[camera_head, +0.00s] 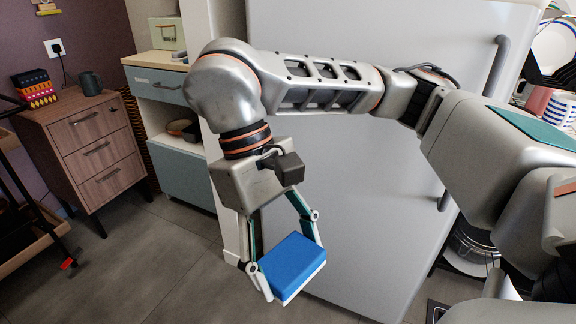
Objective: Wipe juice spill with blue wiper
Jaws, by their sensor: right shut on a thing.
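The blue wiper (292,262) is a blue block with a pale underside, low in the middle of the head view. My right gripper (291,263) is shut on it, with one finger at its left side and the other at its upper right. It is held in the air above the grey floor, in front of the fridge. My right arm comes in from the right and bends down to the gripper. The juice spill is not in view. My left gripper is not in view.
A large white fridge (385,215) stands behind my arm. A wooden drawer cabinet (92,150) and a blue-fronted cabinet (178,170) stand at the left. Dishes and a striped cup (556,108) show at the upper right. The tiled floor (145,262) at lower left is clear.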

